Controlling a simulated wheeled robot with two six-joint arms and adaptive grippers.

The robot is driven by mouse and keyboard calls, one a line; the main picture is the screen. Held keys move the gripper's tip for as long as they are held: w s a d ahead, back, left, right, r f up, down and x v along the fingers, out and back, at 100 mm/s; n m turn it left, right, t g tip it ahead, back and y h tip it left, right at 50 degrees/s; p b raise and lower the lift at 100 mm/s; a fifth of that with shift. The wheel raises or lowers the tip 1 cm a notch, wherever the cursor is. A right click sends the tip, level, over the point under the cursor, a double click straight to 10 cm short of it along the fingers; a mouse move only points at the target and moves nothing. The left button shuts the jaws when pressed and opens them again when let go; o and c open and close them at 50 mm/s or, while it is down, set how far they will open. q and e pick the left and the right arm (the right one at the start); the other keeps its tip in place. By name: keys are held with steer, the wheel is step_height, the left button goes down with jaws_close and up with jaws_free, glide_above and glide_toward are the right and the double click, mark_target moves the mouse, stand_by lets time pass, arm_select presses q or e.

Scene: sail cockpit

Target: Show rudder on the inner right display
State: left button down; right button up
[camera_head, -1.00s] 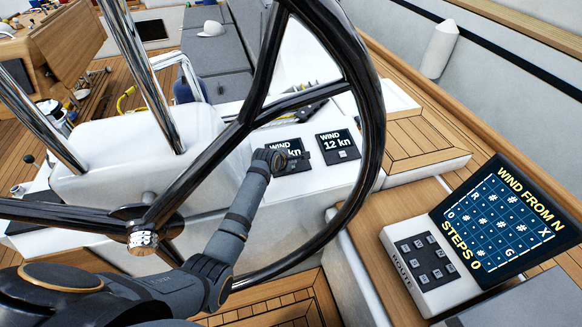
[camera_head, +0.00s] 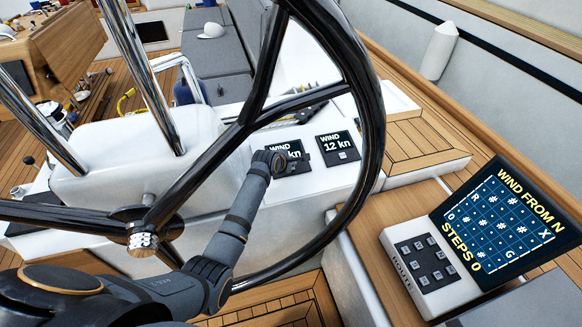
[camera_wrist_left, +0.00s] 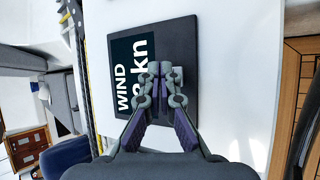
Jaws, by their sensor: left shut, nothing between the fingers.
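Two small dark displays sit on the white console behind the wheel. The inner display (camera_head: 293,150) reads "WIND" and a "kn" value whose number is partly hidden by my left gripper (camera_head: 277,162). The outer display (camera_head: 338,145) reads "WIND 12 kn" and has a small button below its screen. In the left wrist view the inner display (camera_wrist_left: 122,72) appears turned sideways. My left gripper's fingers (camera_wrist_left: 161,75) are shut and empty over its lower part, and they hide its button. I cannot tell whether they touch it. My right gripper is not in view.
The large black steering wheel (camera_head: 372,110) stands in front of the console, and my left arm reaches through it. A route panel with several buttons (camera_head: 428,262) and a tilted grid screen (camera_head: 500,222) are at the right. Steel rails (camera_head: 140,75) rise at the left.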

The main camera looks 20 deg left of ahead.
mark_target(292, 175)
arm_select(q)
steer(key=shift+w+f, duration=0.1)
steer(key=shift+f, duration=0.3)
steer(key=shift+w+a+f, duration=0.1)
steer(key=shift+f, duration=0.35)
stand_by(0.7)
steer(key=shift+r, duration=0.1)
steer(key=shift+s+r+p, duration=0.2)
steer(key=shift+r+p, duration=0.55)
steer(key=shift+p, duration=0.3)
steer(key=r+p, duration=0.1)
steer(key=p, duration=0.1)
steer(key=r+p, duration=0.2)
steer(key=s+d+r+p, duration=0.1)
steer(key=r+p, duration=0.1)
steer(key=shift+f, duration=0.1)
stand_by(0.4)
